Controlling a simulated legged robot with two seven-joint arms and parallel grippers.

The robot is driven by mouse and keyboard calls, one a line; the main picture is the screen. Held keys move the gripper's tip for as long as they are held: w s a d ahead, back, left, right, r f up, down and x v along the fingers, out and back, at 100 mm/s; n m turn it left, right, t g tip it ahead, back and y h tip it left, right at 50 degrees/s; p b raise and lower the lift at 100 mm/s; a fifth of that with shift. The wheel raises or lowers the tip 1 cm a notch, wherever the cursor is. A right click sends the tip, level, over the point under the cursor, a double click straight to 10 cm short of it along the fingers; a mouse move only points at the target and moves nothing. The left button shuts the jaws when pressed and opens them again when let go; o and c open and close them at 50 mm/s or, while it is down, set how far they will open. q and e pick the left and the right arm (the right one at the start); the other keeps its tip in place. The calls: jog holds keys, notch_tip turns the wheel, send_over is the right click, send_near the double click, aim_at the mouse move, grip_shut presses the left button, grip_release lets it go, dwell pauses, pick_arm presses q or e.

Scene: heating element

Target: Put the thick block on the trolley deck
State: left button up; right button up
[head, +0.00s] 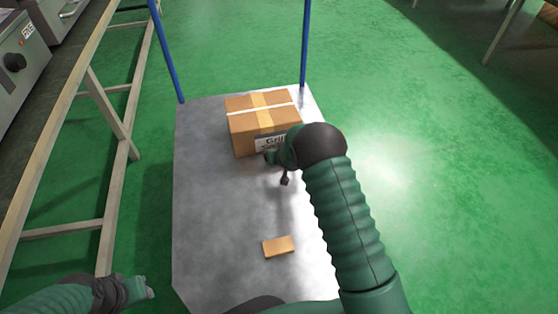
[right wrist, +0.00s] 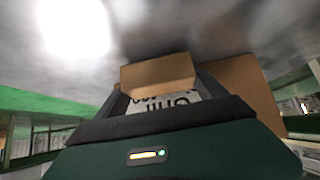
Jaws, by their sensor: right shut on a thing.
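The trolley deck (head: 215,235) is a grey metal plate in the middle of the head view. My right gripper (head: 278,168) is low over it, just in front of a cardboard box; my arm covers much of it. In the right wrist view my right gripper (right wrist: 160,95) is shut on a plain brown block (right wrist: 158,73), which looks like the thick block. The head view does not show this held block clearly, and I cannot tell whether it touches the deck. A small flat tan block (head: 278,246) lies on the near deck. My left gripper (head: 140,289) is low at the left, off the deck.
The taped cardboard box (head: 246,123) stands at the deck's far end; it also shows in the right wrist view (right wrist: 242,88). Blue posts (head: 304,45) rise at the far corners. A metal frame (head: 113,160) stands left. The deck's left half is clear.

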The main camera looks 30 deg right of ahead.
jog(key=shift+f, duration=0.8)
jog(key=shift+r, duration=0.25)
pick_arm(q)
jog(key=shift+f, duration=0.5)
pick_arm(e)
jog(key=shift+f, duration=0.15)
jog(key=o, duration=1.5)
jog(key=shift+a, duration=0.1)
jog(key=s+a+r+n+g+y+p, duration=0.1)
jog(key=s+a+r+p, duration=0.3)
jog(key=s+r, duration=0.45)
jog(key=s+a+r+g+y+p, duration=0.1)
jog(key=s+a+r+p, duration=0.25)
jog(key=s+r, duration=0.45)
pick_arm(q)
jog(key=w+v, duration=0.1)
jog(key=v, duration=0.5)
jog(key=shift+w+r, duration=0.2)
jog(key=shift+r, duration=0.3)
pick_arm(e)
jog(key=s+a+r+n+g, duration=0.1)
jog(key=s+a+g, duration=0.1)
jog(key=s, duration=0.6)
jog(key=s+a+r+n+g, duration=0.1)
jog(key=s+a+r+g, duration=0.1)
jog(key=s, duration=0.7)
jog(key=shift+a+r, duration=0.25)
jog(key=shift+a, duration=0.6)
